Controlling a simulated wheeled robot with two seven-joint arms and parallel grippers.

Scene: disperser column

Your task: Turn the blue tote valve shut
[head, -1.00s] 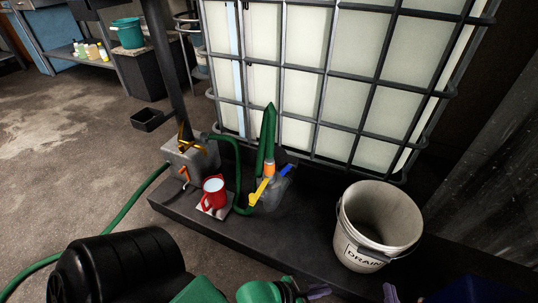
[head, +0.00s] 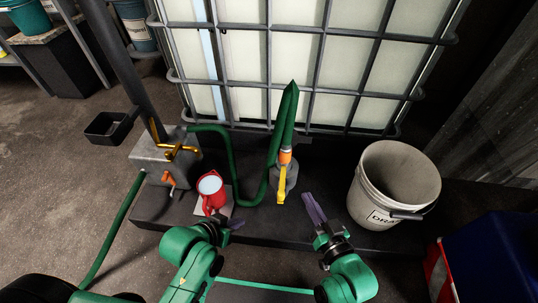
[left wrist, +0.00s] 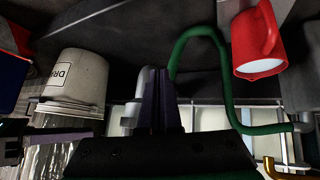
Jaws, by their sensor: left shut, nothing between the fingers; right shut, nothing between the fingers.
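The tote outlet (head: 291,172), a grey fitting with an orange collar (head: 285,156) and a yellow handle (head: 281,198), sits at the foot of the caged white tote (head: 293,60). No blue handle can be made out on it now. My left gripper (head: 236,223) is shut and empty, low beside the red mug and left of the outlet. In the left wrist view its purple fingers (left wrist: 158,103) are together, overlapping a pale grey pipe (left wrist: 143,85); contact cannot be told. My right gripper (head: 314,208) is shut and empty, right of the yellow handle and apart from it.
A red mug (head: 209,194) stands on a pale pad at the platform's left. A green hose (head: 230,165) loops behind it from a grey block (head: 165,158) with a brass tap (head: 178,151). A pale bucket marked DRAIN (head: 367,200) stands right. Dark platform shows between outlet and bucket.

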